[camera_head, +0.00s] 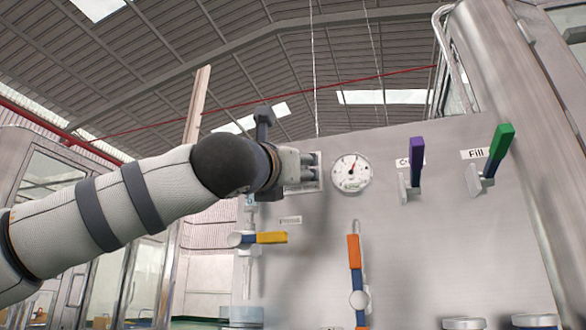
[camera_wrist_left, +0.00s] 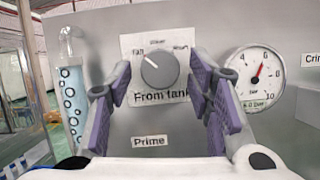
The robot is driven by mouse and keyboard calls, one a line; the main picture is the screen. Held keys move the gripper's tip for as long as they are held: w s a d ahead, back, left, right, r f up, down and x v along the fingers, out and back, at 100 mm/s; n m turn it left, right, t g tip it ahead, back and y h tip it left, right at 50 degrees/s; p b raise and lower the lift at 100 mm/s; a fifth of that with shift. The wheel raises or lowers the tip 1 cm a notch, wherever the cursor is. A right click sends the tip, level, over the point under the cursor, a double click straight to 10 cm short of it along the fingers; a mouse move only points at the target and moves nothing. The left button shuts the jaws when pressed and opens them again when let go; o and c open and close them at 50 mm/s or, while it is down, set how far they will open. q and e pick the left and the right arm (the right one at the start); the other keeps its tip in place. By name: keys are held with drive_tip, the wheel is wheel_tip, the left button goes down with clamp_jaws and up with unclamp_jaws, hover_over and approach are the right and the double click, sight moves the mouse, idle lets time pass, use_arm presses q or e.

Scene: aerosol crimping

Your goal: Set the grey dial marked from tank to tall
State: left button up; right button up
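The grey dial (camera_wrist_left: 159,69) sits on a white plate labelled "From tank" (camera_wrist_left: 160,96) in the left wrist view. Small labels stand at its upper left, top and upper right; the left one looks like "Tall". The dial's white mark points to the upper left, toward that label. My left gripper (camera_wrist_left: 160,80) is open, its purple-padded fingers on either side of the dial with gaps visible; whether they reach its depth I cannot tell. In the head view my left gripper (camera_head: 300,168) is at the panel and hides the dial. My right gripper is not in view.
A pressure gauge (camera_head: 351,173) is right of the dial. Purple (camera_head: 417,158) and green (camera_head: 499,148) levers stick out farther right. A yellow-handled valve (camera_head: 271,238) and an orange lever (camera_head: 354,251) are below. A clear bubbling tube (camera_wrist_left: 72,90) is left of the dial.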

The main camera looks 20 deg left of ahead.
use_arm(q)
drive_tip(key=v, duration=1.2)
idle(0.4)
